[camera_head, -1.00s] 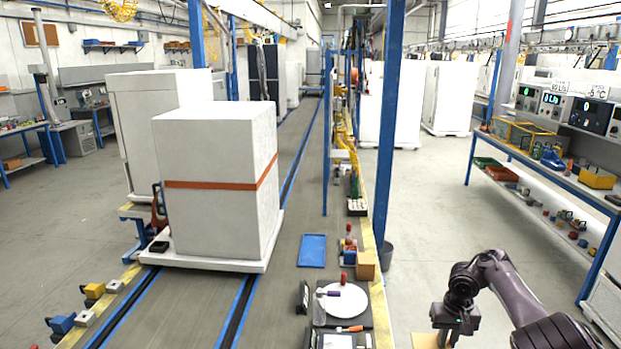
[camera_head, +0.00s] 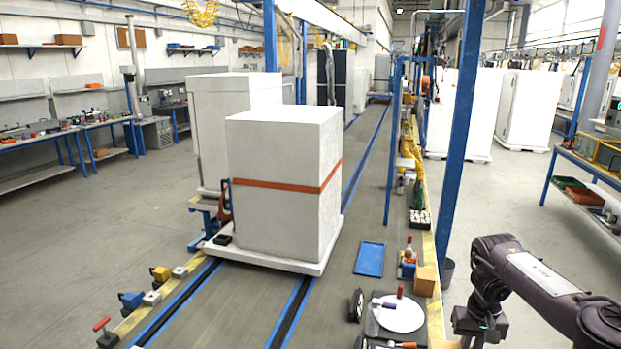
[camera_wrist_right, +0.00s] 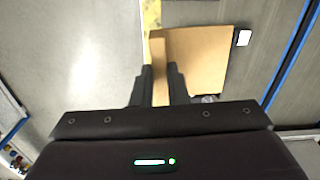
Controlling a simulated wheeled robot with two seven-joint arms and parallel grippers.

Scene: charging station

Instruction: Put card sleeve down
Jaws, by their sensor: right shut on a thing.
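The tan card sleeve (camera_wrist_right: 198,62) shows in the right wrist view as a flat brown panel. A narrow brown edge (camera_wrist_right: 159,80) runs down between the fingers. My right gripper (camera_wrist_right: 160,76) is shut on it. In the head view, my right gripper (camera_head: 482,328) is at the lower right edge of the picture, and the sleeve is almost wholly cut off below. I cannot tell what lies directly under the sleeve. My left gripper is not in view.
A dark work surface with a white round plate (camera_head: 399,314) and tools is left of my right arm. A small cardboard box (camera_head: 425,280) and blue tray (camera_head: 369,259) lie beyond. A strapped white block (camera_head: 280,190) stands on a cart.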

